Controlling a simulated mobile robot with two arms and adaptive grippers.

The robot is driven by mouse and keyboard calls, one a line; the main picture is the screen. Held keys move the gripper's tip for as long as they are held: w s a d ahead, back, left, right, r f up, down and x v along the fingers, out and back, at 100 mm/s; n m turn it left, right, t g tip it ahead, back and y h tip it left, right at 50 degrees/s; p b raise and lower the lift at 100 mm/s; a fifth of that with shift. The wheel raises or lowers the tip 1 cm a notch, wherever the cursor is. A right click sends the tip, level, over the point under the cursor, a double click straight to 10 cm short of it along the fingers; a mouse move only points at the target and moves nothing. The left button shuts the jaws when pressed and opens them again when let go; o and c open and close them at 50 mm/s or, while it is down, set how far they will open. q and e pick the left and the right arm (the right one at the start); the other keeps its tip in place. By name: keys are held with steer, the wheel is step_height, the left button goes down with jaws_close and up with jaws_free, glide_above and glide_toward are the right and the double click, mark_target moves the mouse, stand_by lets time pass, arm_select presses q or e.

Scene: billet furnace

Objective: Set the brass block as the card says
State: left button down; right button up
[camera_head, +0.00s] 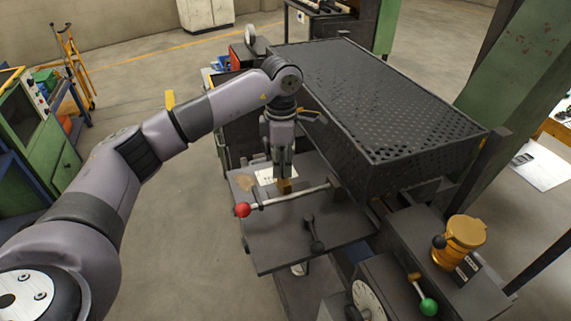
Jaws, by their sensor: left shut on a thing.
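My left gripper (283,174) points straight down over the dark metal shelf (268,249) in front of the furnace. It is shut on the small brass block (285,187), which shows just below the fingertips. I cannot tell whether the block touches the shelf. A white card (264,177) lies on the shelf just left of and behind the fingers. Its print is too small to read and the gripper partly covers it. My right gripper is not in view.
A rod with a red ball (243,209) crosses the shelf close in front of the block. A black lever (314,238) is nearer. The perforated furnace guard (385,95) rises behind right. A green-knobbed lever (428,306) and a yellow-orange container (464,237) are at lower right.

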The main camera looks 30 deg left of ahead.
arm_select(q)
steer(key=c, duration=1.3)
jaws_free()
steer(key=shift+c, duration=0.2)
steer(key=shift+r, duration=0.1)
step_height(320, 180, up, 12)
steer(key=shift+s, duration=0.1)
